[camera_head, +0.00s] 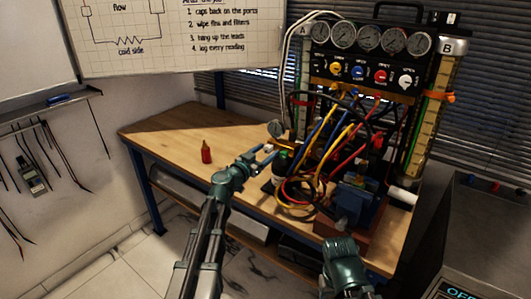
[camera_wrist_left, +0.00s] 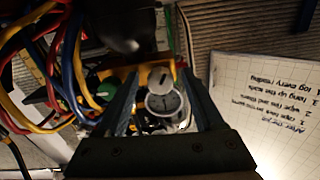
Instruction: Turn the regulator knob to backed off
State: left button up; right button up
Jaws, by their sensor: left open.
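A small regulator with a round dial gauge (camera_head: 275,128) stands on the bench, left of the hose rig. Its pale round knob (camera_head: 268,148) is partly hidden by my gripper. In the left wrist view the grey-white knob (camera_wrist_left: 159,80) has a dark pointer line and sits beside the gauge face (camera_wrist_left: 163,103). My left gripper (camera_head: 263,156) is open in front of the regulator. In the wrist view its two fingers (camera_wrist_left: 161,98) stand either side of the knob and gauge, with gaps; contact is not visible. My right arm shows low in the head view; its fingertips are hidden.
Looped hoses (camera_head: 300,190) and a blue vise-like block (camera_head: 355,195) crowd the bench right of the regulator. The manifold panel (camera_head: 365,75) with gauges and coloured knobs stands behind. The bench's left end is clear.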

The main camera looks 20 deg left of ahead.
pick_arm(q)
grip_shut()
dwell(0.3)
jog(key=n, duration=1.2)
jog(key=shift+d, duration=0.1)
jog(key=n, duration=0.6)
jog(key=shift+s+r+n, duration=0.1)
jog(key=shift+r+n, duration=0.05)
jog(key=shift+n, duration=0.15)
jog(key=n, duration=0.5)
jog(key=shift+n, duration=0.3)
